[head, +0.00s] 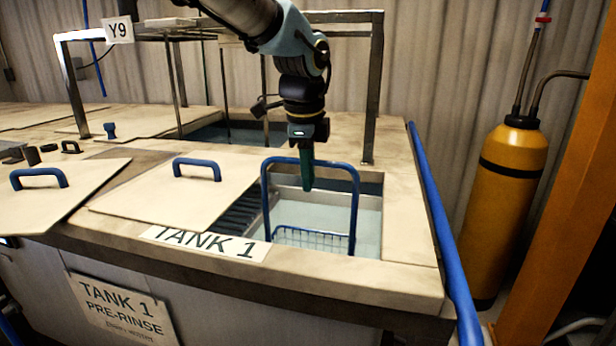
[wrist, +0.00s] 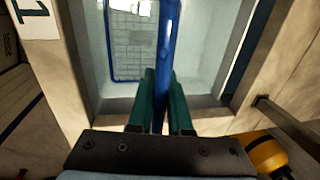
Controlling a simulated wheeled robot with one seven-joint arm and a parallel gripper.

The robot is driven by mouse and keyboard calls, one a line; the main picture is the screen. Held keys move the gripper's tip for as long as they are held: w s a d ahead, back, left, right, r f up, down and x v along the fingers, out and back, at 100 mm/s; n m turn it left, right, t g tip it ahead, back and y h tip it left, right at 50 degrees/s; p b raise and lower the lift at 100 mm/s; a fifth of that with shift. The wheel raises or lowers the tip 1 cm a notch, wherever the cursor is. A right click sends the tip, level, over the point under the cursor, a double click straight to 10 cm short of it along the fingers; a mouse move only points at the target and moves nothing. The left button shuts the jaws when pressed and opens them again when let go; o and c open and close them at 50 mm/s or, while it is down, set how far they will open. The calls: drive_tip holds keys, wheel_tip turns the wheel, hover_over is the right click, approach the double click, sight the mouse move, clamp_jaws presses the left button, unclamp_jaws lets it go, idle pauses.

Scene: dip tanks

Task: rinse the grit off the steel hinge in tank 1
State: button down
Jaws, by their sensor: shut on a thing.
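Tank 1 (head: 368,215) is open, with pale liquid inside; its label (head: 205,243) lies on the front edge. A wire basket (head: 312,237) with a tall blue handle (head: 354,205) is in the tank opening. The basket's mesh floor (wrist: 130,40) shows in the wrist view; I cannot tell how deep it sits. My gripper (head: 308,183) points down with its green fingers shut on the handle's top bar. In the wrist view the blue handle (wrist: 168,40) runs between the fingers (wrist: 162,105). I cannot make out the steel hinge or any grit in either view.
A lid (head: 150,203) with a blue grip lies left of the opening, another (head: 75,185) farther left. A metal frame (head: 370,90) stands over a second opening (head: 235,133) behind. A blue rail (head: 440,220), yellow cylinder (head: 508,175) and orange post (head: 565,190) are right.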

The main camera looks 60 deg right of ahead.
wheel_tip(320, 180, up, 9)
drive_tip(key=p, duration=0.6)
drive_tip(key=shift+r+p, duration=0.15)
drive_tip(key=shift+p, duration=0.2)
wheel_tip(320, 180, up, 11)
idle(0.6)
